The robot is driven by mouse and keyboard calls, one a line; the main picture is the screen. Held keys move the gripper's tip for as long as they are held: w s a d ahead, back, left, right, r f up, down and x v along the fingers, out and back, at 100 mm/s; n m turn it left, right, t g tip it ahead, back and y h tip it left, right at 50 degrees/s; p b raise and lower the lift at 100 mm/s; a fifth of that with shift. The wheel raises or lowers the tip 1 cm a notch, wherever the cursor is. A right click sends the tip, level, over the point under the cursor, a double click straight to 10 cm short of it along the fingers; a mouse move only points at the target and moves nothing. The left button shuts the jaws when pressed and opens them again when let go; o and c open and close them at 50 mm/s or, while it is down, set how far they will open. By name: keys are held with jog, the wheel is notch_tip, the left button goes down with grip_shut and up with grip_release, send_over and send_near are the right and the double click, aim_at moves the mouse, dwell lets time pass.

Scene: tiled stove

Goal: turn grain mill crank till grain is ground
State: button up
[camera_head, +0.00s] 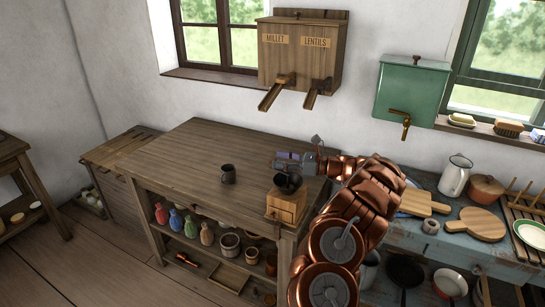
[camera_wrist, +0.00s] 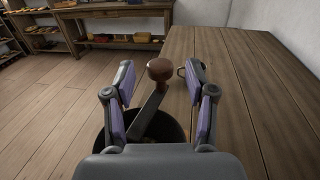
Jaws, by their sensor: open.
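The grain mill (camera_head: 287,203) has a light wooden box body with a dark bowl on top. It stands near the front right corner of the wooden table (camera_head: 190,158). In the wrist view its dark bowl (camera_wrist: 158,132) shows below, with the dark crank arm rising to a round brown knob (camera_wrist: 160,69). My gripper (camera_head: 293,160) is above the mill. In the wrist view my gripper (camera_wrist: 160,82) is open, with the knob between its two purple-padded fingers and a gap visible on both sides. The bowl's inside is mostly hidden by my gripper.
A dark mug (camera_head: 228,174) stands on the table left of the mill. A wooden dispenser (camera_head: 300,52) and a green tank (camera_head: 411,92) hang on the wall. A blue bench (camera_head: 450,246) with boards and dishes is at right. The table's left half is clear.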

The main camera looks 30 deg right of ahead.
aim_at(272, 158)
jog(key=shift+p+x, duration=0.3)
jog(key=shift+x, duration=1.2)
grip_shut()
